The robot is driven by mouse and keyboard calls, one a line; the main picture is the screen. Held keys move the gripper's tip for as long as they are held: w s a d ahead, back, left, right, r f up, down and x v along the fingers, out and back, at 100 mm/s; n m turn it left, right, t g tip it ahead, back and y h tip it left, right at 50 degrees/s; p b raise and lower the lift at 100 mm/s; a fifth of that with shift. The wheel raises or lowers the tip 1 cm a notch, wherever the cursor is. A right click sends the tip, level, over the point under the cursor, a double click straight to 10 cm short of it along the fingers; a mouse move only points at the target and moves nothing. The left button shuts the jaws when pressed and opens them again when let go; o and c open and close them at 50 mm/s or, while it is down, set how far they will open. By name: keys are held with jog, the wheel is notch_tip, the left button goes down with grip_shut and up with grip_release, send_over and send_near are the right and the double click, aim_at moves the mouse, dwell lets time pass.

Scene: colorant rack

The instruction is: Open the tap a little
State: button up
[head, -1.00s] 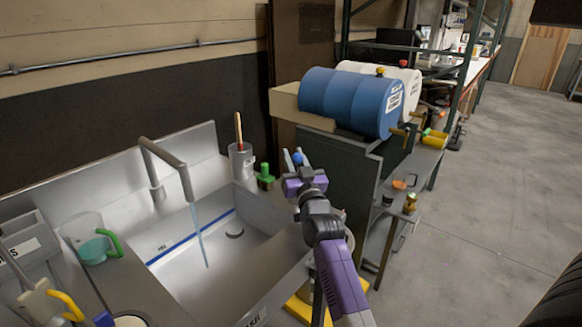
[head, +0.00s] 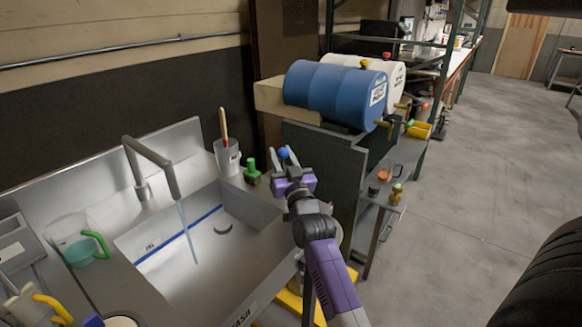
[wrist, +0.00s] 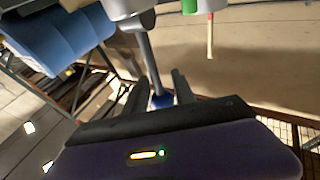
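A grey tap spout (head: 150,160) stands over the sink (head: 225,262), and a thin stream of water (head: 188,232) runs from it. A blue ball knob (head: 283,153) shows at the sink's right back side; in the wrist view the blue ball (wrist: 161,100) is at the end of a grey rod (wrist: 148,60). My gripper (head: 284,160) is open, its fingertips at the blue knob. In the wrist view the knob lies between the two fingers with gaps showing; I cannot tell whether either finger touches it.
A green-topped bottle (head: 251,172) and a grey cup (head: 227,158) with a red-handled tool stand on the sink's back rim. A measuring jug (head: 78,242) with a green handle is at left. A blue drum (head: 335,95) lies on the rack to the right. Open floor is farther right.

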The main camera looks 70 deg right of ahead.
aim_at(284, 156)
jog(key=shift+s+a+r+p, duration=0.15)
jog(key=shift+s+a+p, duration=0.9)
jog(key=shift+p, duration=1.45)
jog(key=shift+s+a+r+p, duration=0.15)
jog(key=shift+s+a+p, duration=0.85)
jog(key=shift+p, duration=1.45)
jog(key=shift+a+r+p+v, duration=0.1)
jog(key=shift+r+p+v, duration=0.1)
jog(key=shift+p+v, duration=0.55)
jog(key=shift+a+r+p+v, duration=0.1)
jog(key=shift+r+p+v, duration=0.15)
jog(key=shift+v, duration=0.9)
jog(key=shift+r+p+v, duration=0.1)
jog(key=shift+p+v, duration=0.4)
jog(key=shift+v, duration=0.45)
